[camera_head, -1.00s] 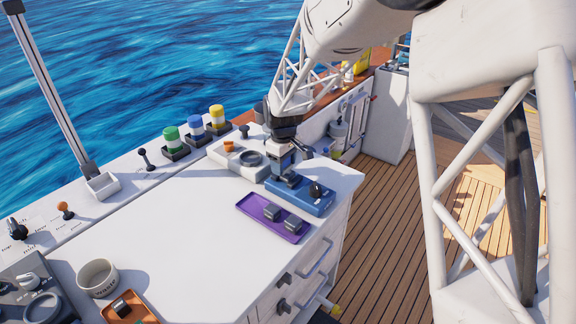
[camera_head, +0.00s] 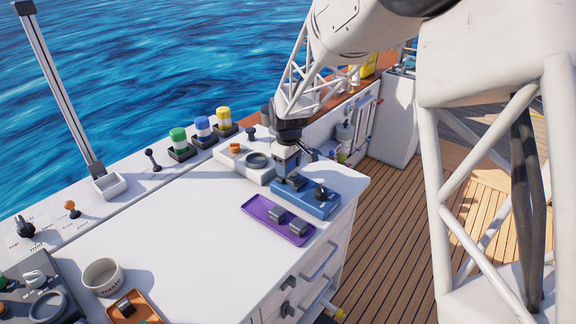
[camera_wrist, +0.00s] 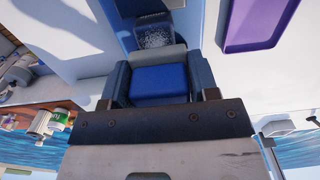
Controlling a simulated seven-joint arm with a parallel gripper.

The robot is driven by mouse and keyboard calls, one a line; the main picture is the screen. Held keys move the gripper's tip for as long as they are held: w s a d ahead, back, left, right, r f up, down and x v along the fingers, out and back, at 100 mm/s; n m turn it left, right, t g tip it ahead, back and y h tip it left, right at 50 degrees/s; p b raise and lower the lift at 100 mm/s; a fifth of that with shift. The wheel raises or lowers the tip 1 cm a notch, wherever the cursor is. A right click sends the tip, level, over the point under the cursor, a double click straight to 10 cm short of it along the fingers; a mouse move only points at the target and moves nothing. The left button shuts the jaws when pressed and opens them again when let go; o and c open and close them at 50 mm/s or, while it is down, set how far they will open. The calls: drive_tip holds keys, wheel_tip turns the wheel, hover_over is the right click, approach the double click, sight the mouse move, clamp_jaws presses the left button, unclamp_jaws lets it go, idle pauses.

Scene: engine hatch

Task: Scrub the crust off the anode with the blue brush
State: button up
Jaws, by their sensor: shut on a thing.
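My gripper (camera_head: 287,172) points down over the left end of the blue tray (camera_head: 322,207). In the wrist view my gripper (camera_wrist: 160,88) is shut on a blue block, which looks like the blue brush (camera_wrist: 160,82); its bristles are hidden. Just beyond it is a box-like part with a pale speckled surface (camera_wrist: 153,37); I cannot tell whether this is the crusted anode. I cannot tell if the brush touches the tray. Two grey blocks (camera_head: 277,214) lie in the purple tray (camera_head: 258,209); I cannot tell if either is the anode.
A dark knob-like thing (camera_head: 321,193) stands at the blue tray's right end. Green, blue and yellow-topped cups (camera_head: 202,127) line the back edge. The white counter's middle (camera_head: 180,230) is clear.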

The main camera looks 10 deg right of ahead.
sight(297, 176)
drive_tip(key=shift+s+d, duration=1.35)
drive_tip(key=shift+s, duration=0.05)
drive_tip(key=shift+f, duration=0.15)
drive_tip(key=shift+w+a, duration=0.1)
drive_tip(key=shift+w+a, duration=1.15)
drive_tip(key=shift+a, duration=0.05)
drive_tip(key=shift+w+a, duration=0.1)
drive_tip(key=shift+w, duration=0.05)
drive_tip(key=shift+r, duration=0.25)
